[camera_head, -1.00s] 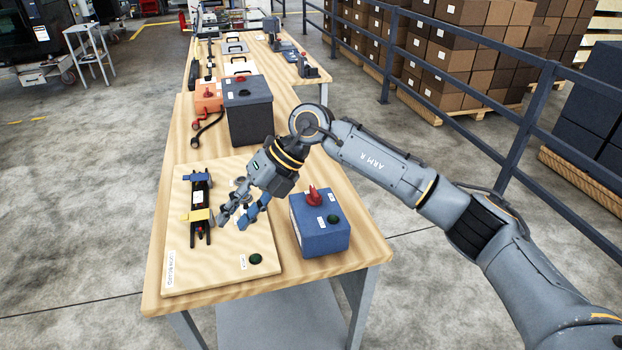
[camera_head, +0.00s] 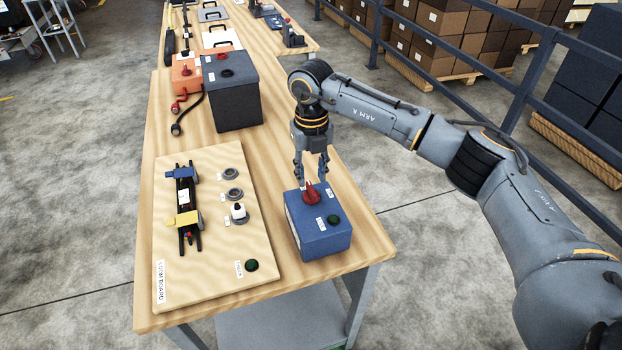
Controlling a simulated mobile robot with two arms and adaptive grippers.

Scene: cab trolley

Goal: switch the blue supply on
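The blue supply (camera_head: 320,240) is a blue box at the front right of the wooden table. It has a red knob (camera_head: 311,194) on top, a dark green round button or lamp (camera_head: 333,219) and small white labels. My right gripper (camera_head: 311,184) points down over the box, with its fingers apart on either side of the red knob. Whether the fingers touch the knob cannot be told. My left gripper is not in view.
The loom board (camera_head: 205,280) lies left of the blue supply, with a black cable piece and round sockets. A dark box (camera_head: 235,105) and an orange box (camera_head: 185,78) with red knobs stand behind. A railing (camera_head: 455,85) runs along the right.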

